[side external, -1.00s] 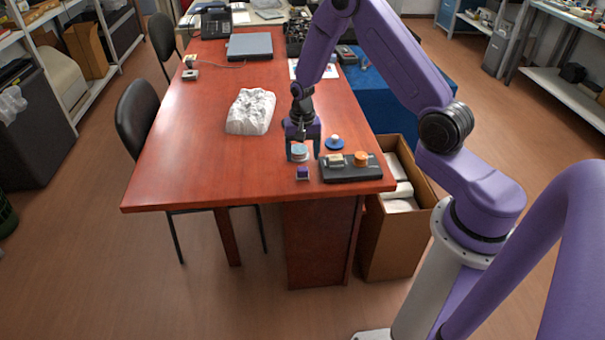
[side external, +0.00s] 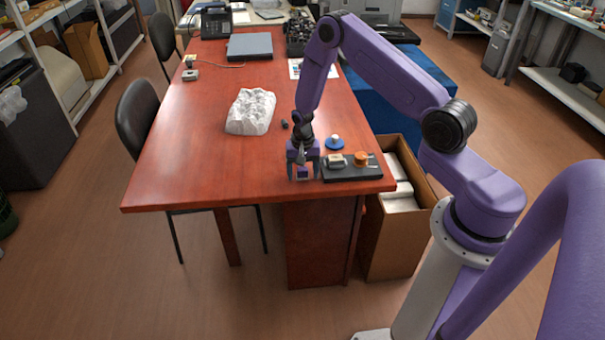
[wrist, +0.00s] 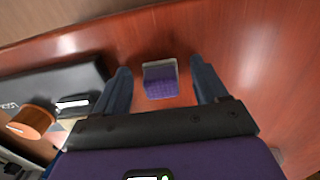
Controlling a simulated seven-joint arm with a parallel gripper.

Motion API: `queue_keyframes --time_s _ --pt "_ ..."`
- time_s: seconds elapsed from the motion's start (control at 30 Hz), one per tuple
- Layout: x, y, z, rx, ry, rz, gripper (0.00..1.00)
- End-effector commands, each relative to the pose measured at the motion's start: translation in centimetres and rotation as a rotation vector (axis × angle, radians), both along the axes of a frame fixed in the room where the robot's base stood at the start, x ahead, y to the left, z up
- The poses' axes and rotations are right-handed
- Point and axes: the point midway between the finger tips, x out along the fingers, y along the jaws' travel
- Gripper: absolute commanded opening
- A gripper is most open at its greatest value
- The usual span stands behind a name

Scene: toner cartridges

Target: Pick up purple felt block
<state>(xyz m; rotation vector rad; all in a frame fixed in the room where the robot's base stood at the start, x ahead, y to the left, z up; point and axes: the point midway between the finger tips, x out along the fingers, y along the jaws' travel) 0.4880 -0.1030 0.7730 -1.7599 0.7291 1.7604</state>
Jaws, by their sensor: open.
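The purple felt block (wrist: 160,80) lies on the red-brown table near its front edge. In the wrist view it sits between my two open fingers, a little beyond their tips, with a pale strip along its far side. In the side view the block (side external: 302,175) is small and partly hidden under my gripper. My gripper (side external: 303,172) is open and points down over the block. It also shows in the wrist view (wrist: 161,84), with a gap on each side of the block.
A black tray (side external: 350,174) with an orange round piece (side external: 361,158) stands just right of my gripper. A blue disc with a white knob (side external: 335,142) is behind it. A white lumpy block (side external: 250,111) lies to the left. The table's front edge (side external: 260,202) is close.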

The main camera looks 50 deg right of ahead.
Motion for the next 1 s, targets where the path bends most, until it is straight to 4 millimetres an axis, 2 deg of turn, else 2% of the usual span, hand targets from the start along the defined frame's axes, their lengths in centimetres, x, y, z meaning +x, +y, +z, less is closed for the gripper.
queue_keyframes --time_s 0.13,0.17,0.3,0.33,0.77,0.87,1.0 --pt "0.0 0.0 0.0 -0.001 -0.001 0.000 0.72" --pt "0.0 0.0 0.0 0.000 0.000 0.000 0.66" --pt "0.0 0.0 0.0 0.000 0.000 0.000 0.20" --pt "0.0 0.0 0.0 0.000 0.000 0.000 0.13" --pt "0.1 0.0 0.5 -0.001 -0.002 0.000 0.12" --pt "0.1 0.0 1.2 -0.001 -0.002 0.000 0.12" --pt "0.1 0.0 3.1 -0.001 -0.005 0.000 0.12"
